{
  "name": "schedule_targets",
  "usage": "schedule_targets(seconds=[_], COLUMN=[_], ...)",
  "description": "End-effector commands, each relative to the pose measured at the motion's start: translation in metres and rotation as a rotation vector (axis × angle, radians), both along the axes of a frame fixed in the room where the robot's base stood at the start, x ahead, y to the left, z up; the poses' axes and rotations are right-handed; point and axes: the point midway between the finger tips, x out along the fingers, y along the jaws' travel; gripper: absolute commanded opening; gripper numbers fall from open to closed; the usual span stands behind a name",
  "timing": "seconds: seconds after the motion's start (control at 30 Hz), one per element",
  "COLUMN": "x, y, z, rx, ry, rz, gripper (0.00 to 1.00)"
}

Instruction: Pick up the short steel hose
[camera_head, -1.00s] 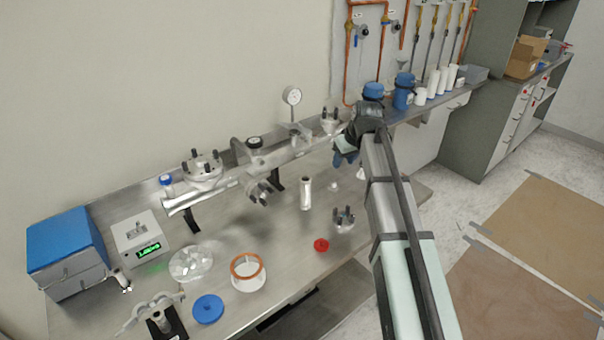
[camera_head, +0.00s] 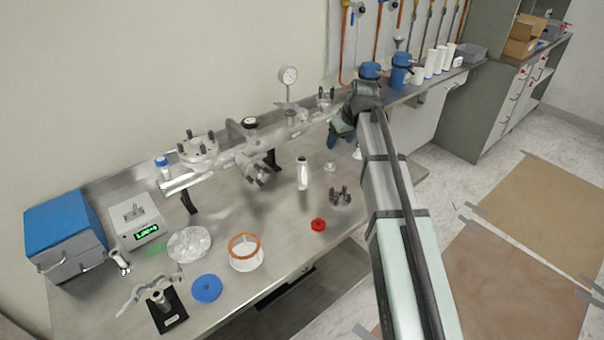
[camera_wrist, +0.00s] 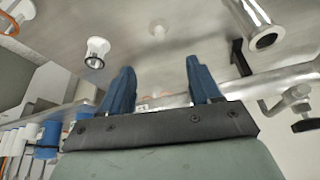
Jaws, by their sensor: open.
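A shiny upright steel tube (camera_head: 303,173), most likely the short steel hose, stands on the steel bench in front of the long horizontal pipe assembly. I cannot make out ribs on it. In the wrist view a shiny open-ended tube (camera_wrist: 258,25), seemingly the same one, is at the top right, beyond and to the right of my fingers. My gripper (camera_head: 341,135) is above the bench, behind and to the right of the tube in the head view. In the wrist view my gripper (camera_wrist: 160,78) has its blue fingers apart with nothing between them.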

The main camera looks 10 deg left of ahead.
Motion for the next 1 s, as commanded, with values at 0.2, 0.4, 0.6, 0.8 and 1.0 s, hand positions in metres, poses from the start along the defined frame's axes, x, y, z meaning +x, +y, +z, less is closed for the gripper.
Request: schedule_targets(seconds=[0.2, 0.4, 0.6, 0.8, 1.0], x=[-0.002, -0.009, -0.009, -0.013, -0.022], y=[0.013, 0.060, 0.103, 0.134, 0.134], z=[0.001, 0.015, 0.035, 0.053, 0.060], rx=[0.000, 0.003, -0.001, -0.053, -0.166], ry=[-0.001, -0.018, -0.040, -0.019, 0.038], rz=[0.017, 0.078, 0.132, 0.204, 0.373], gripper=[0.63, 0.63, 0.63, 0.63, 0.63])
